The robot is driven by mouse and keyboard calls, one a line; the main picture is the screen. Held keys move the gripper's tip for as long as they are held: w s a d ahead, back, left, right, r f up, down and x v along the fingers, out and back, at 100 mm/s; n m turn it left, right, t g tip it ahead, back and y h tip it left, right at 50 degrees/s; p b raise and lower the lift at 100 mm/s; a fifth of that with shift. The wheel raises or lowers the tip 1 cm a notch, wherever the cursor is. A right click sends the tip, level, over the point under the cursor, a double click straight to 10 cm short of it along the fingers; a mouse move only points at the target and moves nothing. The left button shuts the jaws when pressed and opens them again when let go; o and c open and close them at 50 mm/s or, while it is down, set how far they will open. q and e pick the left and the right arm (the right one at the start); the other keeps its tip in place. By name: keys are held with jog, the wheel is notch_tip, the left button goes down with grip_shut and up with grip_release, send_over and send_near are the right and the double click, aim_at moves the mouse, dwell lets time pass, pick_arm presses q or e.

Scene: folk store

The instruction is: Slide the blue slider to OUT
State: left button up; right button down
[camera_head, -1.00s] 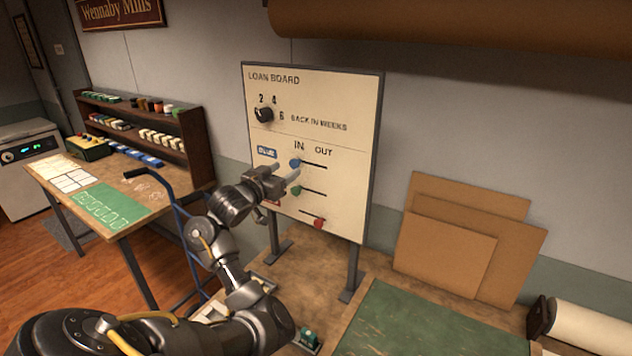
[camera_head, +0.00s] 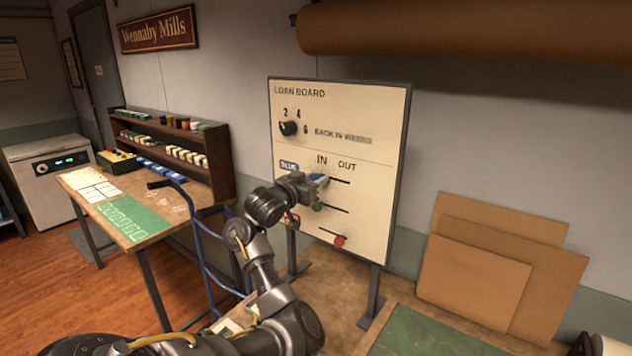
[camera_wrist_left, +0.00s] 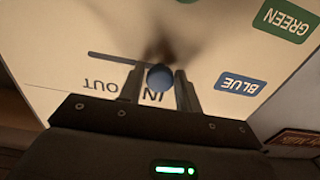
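The loan board (camera_head: 345,110) stands upright with IN and OUT lettered above three slots. The blue slider (camera_wrist_left: 160,78) is a round knob at the IN end of its slot, beside the BLUE label (camera_wrist_left: 241,84); the empty slot runs toward OUT. My left gripper (camera_head: 322,180) is at the board, its two fingers on either side of the blue knob and closed in against it. In the head view the fingers mostly cover the knob. The green slider (camera_head: 317,206) is just below the gripper. The red slider (camera_head: 340,241) sits further right, lower down. My right gripper is not in view.
A workbench (camera_head: 345,284) lies below the board, with a green mat (camera_head: 425,335) at the front right. Brown boards (camera_head: 480,270) lean on the wall to the right. A blue hand truck (camera_head: 205,245) stands left of my arm. The board face right of the gripper is clear.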

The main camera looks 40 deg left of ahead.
aim_at(346, 181)
pick_arm(q)
jog(key=shift+c, duration=1.2)
jog(key=shift+w+d+f, duration=0.1)
jog(key=shift+w+d, duration=0.05)
jog(key=shift+d, duration=1)
jog(key=shift+w+d, duration=0.1)
jog(key=shift+d, duration=1)
jog(key=shift+w+d, duration=0.2)
jog(key=shift+d, duration=1.5)
jog(key=o, duration=0.9)
jog(key=shift+a, duration=0.1)
